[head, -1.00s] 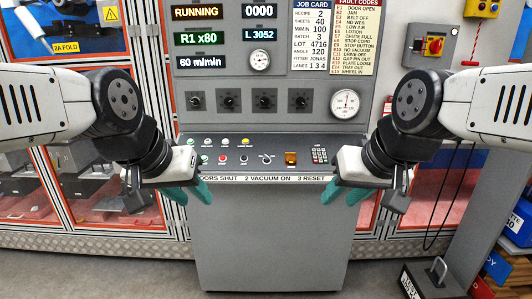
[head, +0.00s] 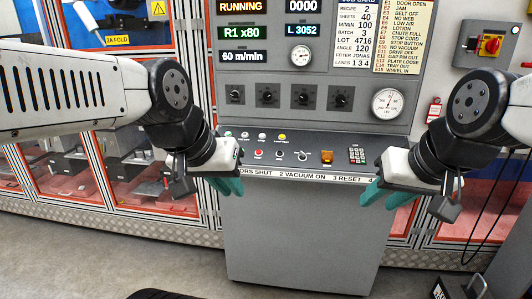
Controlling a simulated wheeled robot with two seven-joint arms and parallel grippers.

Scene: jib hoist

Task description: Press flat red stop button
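A small flat red button (head: 258,154) sits on the sloped desk of the grey console (head: 300,230), left of centre in the lower row. My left gripper (head: 231,187) is in front of the desk's left end, below and left of the red button and apart from it. My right gripper (head: 385,196) is in front of the desk's right end. Both show two teal fingers with some space between them, and nothing is held. The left fingers partly overlap in this view.
Other small buttons, a yellow one (head: 282,137), an orange switch (head: 327,156) and a keypad (head: 357,155) share the desk. A red knob on a yellow plate (head: 491,45) is on a grey box at upper right. Glazed orange-framed machine doors stand behind. The floor at lower left is mostly clear.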

